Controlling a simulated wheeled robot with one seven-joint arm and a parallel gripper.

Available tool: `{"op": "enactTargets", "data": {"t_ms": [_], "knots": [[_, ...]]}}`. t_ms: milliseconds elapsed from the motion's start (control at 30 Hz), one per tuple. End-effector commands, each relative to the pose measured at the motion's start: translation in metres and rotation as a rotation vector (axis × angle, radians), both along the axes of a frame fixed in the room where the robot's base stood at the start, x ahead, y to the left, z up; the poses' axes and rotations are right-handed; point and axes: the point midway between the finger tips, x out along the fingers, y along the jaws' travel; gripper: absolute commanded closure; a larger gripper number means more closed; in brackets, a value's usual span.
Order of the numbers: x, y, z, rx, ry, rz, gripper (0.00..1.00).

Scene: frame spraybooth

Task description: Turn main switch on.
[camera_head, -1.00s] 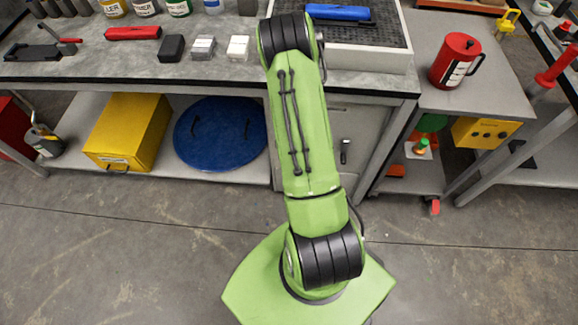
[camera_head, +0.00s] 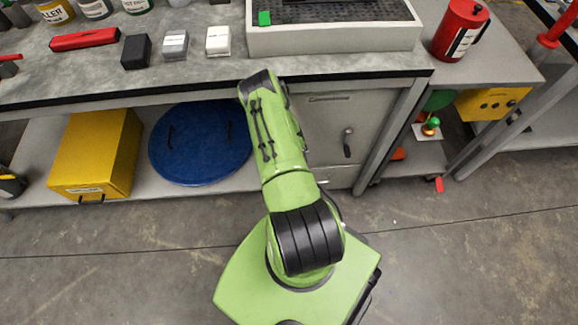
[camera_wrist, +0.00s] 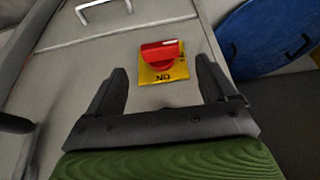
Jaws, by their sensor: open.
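The main switch is a red rotary knob (camera_wrist: 157,54) on a yellow plate (camera_wrist: 178,72), fixed to a grey cabinet front. In the wrist view the plate's lower edge carries the letters ON, seen upside down. I cannot tell for sure which way the knob points. My gripper (camera_wrist: 160,66) is open and empty, its black fingers to the left and right of the plate. The knob lies between and just beyond the fingertips, seemingly not touched.
The grey cabinet (camera_head: 372,112) has a dark handle (camera_head: 347,142) and stands under the workbench (camera_head: 310,66). A blue round lid (camera_head: 200,143) and a yellow box (camera_head: 92,155) sit on the lower shelf to the left. The floor in front is clear.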

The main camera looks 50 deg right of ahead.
Motion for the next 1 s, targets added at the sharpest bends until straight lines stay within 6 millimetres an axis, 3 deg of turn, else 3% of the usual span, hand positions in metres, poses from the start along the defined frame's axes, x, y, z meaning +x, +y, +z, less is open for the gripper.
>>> {"op": "enactTargets", "data": {"t_ms": [33, 200, 567, 933, 1000], "knots": [[0.003, -0.004, -0.017, -0.001, 0.000, 0.002, 0.15], [0.011, -0.013, -0.044, -0.001, 0.000, 0.001, 0.15], [0.014, -0.016, -0.050, 0.000, 0.000, -0.001, 0.15], [0.014, -0.016, -0.050, -0.001, 0.001, 0.000, 0.70], [0.014, -0.016, -0.050, 0.000, 0.000, -0.001, 0.71]]}}
